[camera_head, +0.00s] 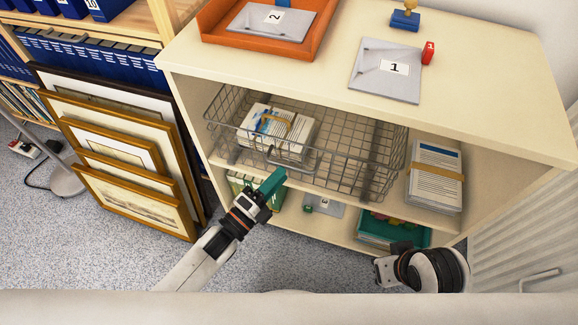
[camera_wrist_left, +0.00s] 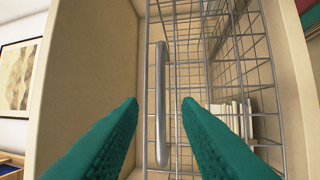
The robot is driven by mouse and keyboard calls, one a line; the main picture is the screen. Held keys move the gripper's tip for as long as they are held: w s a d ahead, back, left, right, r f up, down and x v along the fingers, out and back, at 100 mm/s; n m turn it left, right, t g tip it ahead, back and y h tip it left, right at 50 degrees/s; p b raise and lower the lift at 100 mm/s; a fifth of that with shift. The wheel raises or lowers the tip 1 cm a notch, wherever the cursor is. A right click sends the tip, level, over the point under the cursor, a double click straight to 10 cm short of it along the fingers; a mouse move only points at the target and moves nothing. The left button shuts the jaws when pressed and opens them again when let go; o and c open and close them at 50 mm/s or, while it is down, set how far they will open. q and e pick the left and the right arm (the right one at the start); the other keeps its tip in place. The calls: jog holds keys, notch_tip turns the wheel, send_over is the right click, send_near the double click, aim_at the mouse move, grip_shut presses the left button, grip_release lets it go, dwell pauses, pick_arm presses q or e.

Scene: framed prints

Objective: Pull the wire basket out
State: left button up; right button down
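The wire basket (camera_head: 372,160) sits on the cabinet's upper shelf, with a strapped paper stack (camera_head: 272,127) in its left part. Its front handle (camera_head: 292,166) is a metal loop. My left gripper (camera_head: 277,178) is just in front of this handle. In the left wrist view the handle (camera_wrist_left: 161,105) stands upright in the picture, seen through the gap between the two teal fingers. The left gripper (camera_wrist_left: 161,103) is open and holds nothing. My right wrist (camera_head: 432,270) is at the lower right, in front of the cabinet; its fingers cannot be made out.
The cabinet (camera_head: 470,85) has an orange tray (camera_head: 215,32) and a grey envelope (camera_head: 385,82) on top. A strapped paper stack (camera_head: 435,178) stands right of the basket. A green box (camera_head: 372,240) is below. Framed prints (camera_head: 125,190) lean at left. The carpet in front is clear.

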aim_at(289, 166)
pick_arm(q)
jog(key=shift+x, duration=2.35)
jog(key=shift+a, duration=0.1)
grip_shut()
jog(key=shift+f, duration=0.1)
